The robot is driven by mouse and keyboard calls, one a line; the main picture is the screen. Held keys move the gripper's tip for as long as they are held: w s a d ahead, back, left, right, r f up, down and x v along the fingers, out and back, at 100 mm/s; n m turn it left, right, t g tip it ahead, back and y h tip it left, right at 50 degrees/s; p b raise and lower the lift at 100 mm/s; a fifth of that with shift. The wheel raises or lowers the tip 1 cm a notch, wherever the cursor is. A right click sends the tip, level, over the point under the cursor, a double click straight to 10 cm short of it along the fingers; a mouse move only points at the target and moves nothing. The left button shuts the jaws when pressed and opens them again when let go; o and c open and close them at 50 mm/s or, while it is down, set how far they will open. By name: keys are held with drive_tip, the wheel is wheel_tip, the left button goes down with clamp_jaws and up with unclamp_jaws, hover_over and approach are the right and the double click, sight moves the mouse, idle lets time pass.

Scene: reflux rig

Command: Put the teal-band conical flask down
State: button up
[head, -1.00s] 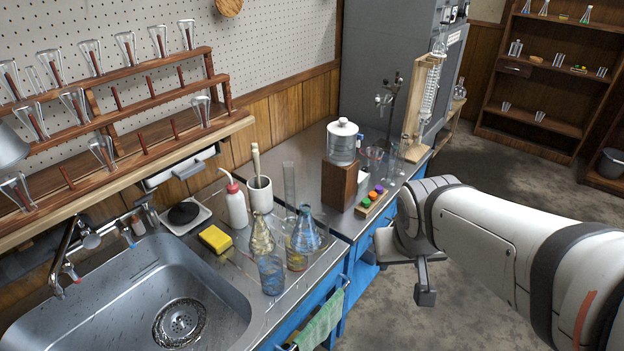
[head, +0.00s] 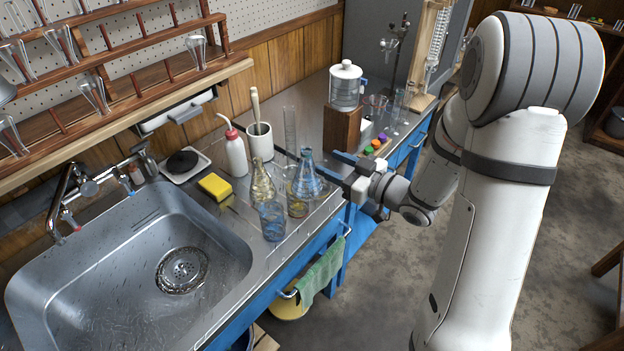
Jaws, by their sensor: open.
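A conical flask with a blue-teal tint (head: 306,181), which looks like the teal-band flask, stands upright on the steel counter (head: 222,212) right of the sink. Its band is too small to make out clearly. My gripper (head: 330,168) is open just to the right of this flask, with its fingers pointing left towards it. I cannot tell whether a finger touches the glass or overlaps it only in this view.
A yellowish conical flask (head: 262,188), a blue-marked beaker (head: 271,222) and a yellow-marked beaker (head: 297,207) crowd around it. A wash bottle (head: 236,155), a white pot (head: 260,142) and a wooden block (head: 341,128) stand behind. The sink (head: 130,270) lies left.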

sight(306, 154)
drive_tip(key=shift+s+a+y, duration=0.25)
drive_tip(key=shift+a+y, duration=0.15)
drive_tip(key=shift+y, duration=0.2)
drive_tip(key=p+x, duration=0.1)
drive_tip(key=x, duration=0.6)
drive_tip(key=shift+w+f, duration=0.1)
drive_tip(key=shift+w, duration=0.1)
drive_tip(key=shift+c, duration=0.6)
clamp_jaws()
